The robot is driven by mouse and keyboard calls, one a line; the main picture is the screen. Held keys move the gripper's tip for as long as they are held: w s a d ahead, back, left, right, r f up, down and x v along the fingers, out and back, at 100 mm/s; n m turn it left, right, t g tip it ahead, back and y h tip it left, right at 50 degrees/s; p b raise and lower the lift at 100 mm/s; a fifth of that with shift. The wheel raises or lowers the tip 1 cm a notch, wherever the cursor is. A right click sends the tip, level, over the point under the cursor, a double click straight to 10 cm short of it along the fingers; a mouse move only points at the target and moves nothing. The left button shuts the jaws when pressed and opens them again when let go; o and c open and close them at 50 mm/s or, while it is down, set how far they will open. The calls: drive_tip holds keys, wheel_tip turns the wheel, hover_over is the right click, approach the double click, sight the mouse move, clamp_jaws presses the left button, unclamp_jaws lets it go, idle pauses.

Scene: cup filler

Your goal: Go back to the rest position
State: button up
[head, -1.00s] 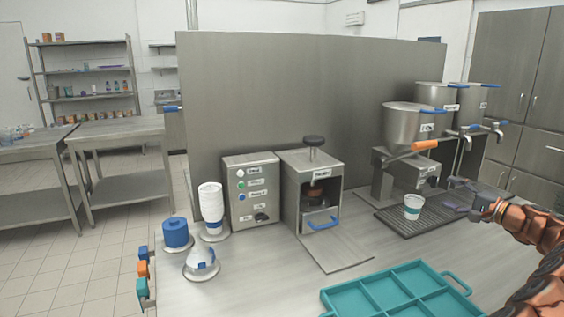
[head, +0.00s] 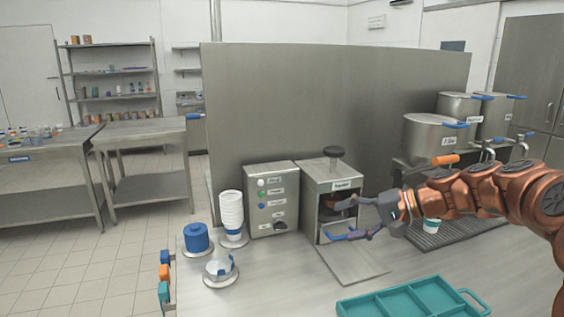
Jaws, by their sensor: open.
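My gripper (head: 342,218) is open and empty. It is in front of the sealer machine (head: 344,181), its fingers pointing left across the machine's opening. My copper arm reaches in from the right and hides part of the dispenser area. A white cup with a teal band (head: 431,226) stands on the dark drip tray (head: 462,232), partly hidden behind my arm.
A teal divided tray (head: 415,301) lies at the front. A control box (head: 272,198), a stack of white cups (head: 231,214), a blue container (head: 196,239) and a white dome-shaped item (head: 221,268) stand to the left. Steel pots (head: 431,137) stand at the right.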

drive_tip(key=s+a+f+n+g+h+p, duration=0.15)
drive_tip(key=s+a, duration=0.25)
drive_tip(key=s, duration=0.5)
drive_tip(key=s+a+f+n+g+h, duration=0.2)
drive_tip(key=s+a+f+g+h, duration=0.1)
drive_tip(key=s, duration=0.6)
drive_tip(key=s+d+f+h+p, duration=0.1)
drive_tip(key=s+d+f+h, duration=0.1)
drive_tip(key=s, duration=0.4)
drive_tip(key=s+d+f+g+h, duration=0.1)
drive_tip(key=s+d+f+h, duration=0.1)
drive_tip(key=s+d, duration=0.2)
drive_tip(key=s+d+f+h+p, duration=0.1)
drive_tip(key=s+d+f+h, duration=0.1)
drive_tip(key=s, duration=0.8)
drive_tip(key=shift+s+d+f+n+g+h+p, duration=0.3)
drive_tip(key=shift+d+n+h, duration=0.2)
drive_tip(key=shift+d, duration=0.4)
